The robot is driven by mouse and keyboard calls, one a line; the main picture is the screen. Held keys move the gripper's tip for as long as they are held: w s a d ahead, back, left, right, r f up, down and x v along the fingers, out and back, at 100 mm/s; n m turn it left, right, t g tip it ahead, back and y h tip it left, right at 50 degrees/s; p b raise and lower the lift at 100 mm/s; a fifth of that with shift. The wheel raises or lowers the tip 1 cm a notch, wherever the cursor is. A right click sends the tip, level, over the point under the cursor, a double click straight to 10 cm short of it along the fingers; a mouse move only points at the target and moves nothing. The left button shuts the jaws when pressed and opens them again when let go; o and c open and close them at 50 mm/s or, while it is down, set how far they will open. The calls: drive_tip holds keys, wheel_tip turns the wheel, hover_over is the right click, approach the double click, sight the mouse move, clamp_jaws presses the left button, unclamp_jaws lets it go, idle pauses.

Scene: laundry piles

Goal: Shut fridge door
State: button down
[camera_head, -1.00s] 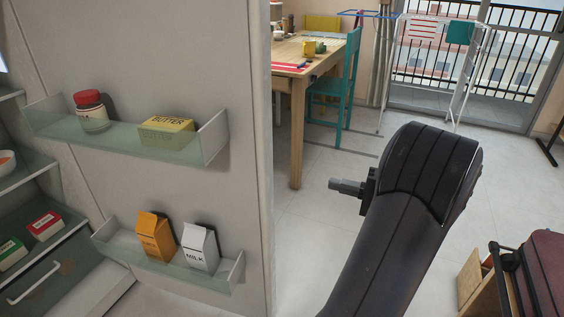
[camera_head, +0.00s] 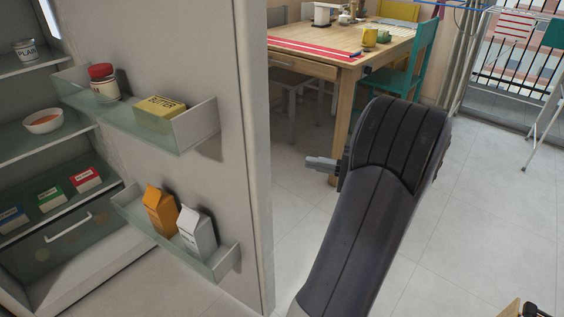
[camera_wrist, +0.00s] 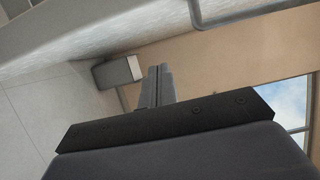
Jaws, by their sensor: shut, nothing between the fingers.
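The fridge door (camera_head: 190,65) stands open, its inner side facing my head camera. Its upper shelf holds a red-lidded jar (camera_head: 104,84) and a butter pack (camera_head: 160,106). Its lower shelf holds an orange carton (camera_head: 160,212) and a white milk carton (camera_head: 197,232). The fridge interior (camera_head: 40,150) shows at the left. My gripper (camera_head: 312,163) is on the right, outer side of the door, apart from its edge in the picture. In the wrist view the fingers (camera_wrist: 158,75) are together and empty.
A wooden table (camera_head: 345,70) with a teal chair (camera_head: 407,82) stands behind the door. A drying rack (camera_head: 480,45) is at the upper right. The fridge drawer (camera_head: 75,240) is at the lower left.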

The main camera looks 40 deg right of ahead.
sight(270, 166)
drive_tip(key=shift+w+a+b, duration=1.05)
drive_tip(key=shift+w+a, duration=0.85)
drive_tip(key=shift+a, duration=0.15)
drive_tip(key=shift+w+a+b, duration=1.05)
drive_tip(key=shift+w+a, duration=0.85)
drive_tip(key=shift+a, duration=0.15)
